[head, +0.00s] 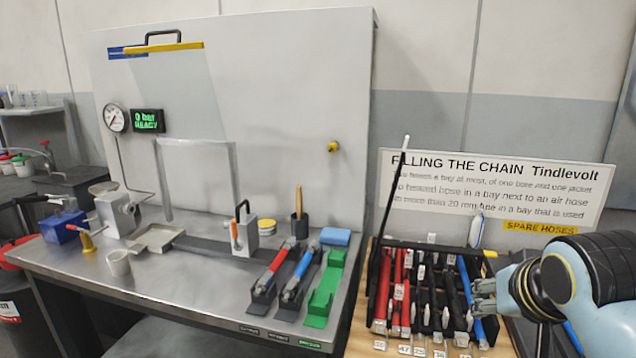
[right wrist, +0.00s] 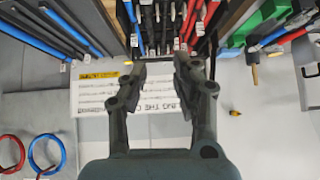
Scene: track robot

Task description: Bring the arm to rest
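My right gripper (head: 484,297) is at the right of the head view, in front of the rack of spare hoses (head: 440,248). In the right wrist view my right gripper (right wrist: 160,82) has its two fingers apart with nothing between them. The sign (right wrist: 135,100) shows behind the fingers there. Red, black and blue hoses stand in the rack beside the gripper in the head view. Whether the fingers touch a hose cannot be told from the head view. My left gripper is in neither view.
A steel bench (head: 200,285) on the left carries a grey cup (head: 119,262), a green holder (head: 325,290) and red and blue tools in dark holders. A gauge (head: 116,118) and a display (head: 148,121) are on the back panel. Red and blue hose coils (right wrist: 45,153) show in the right wrist view.

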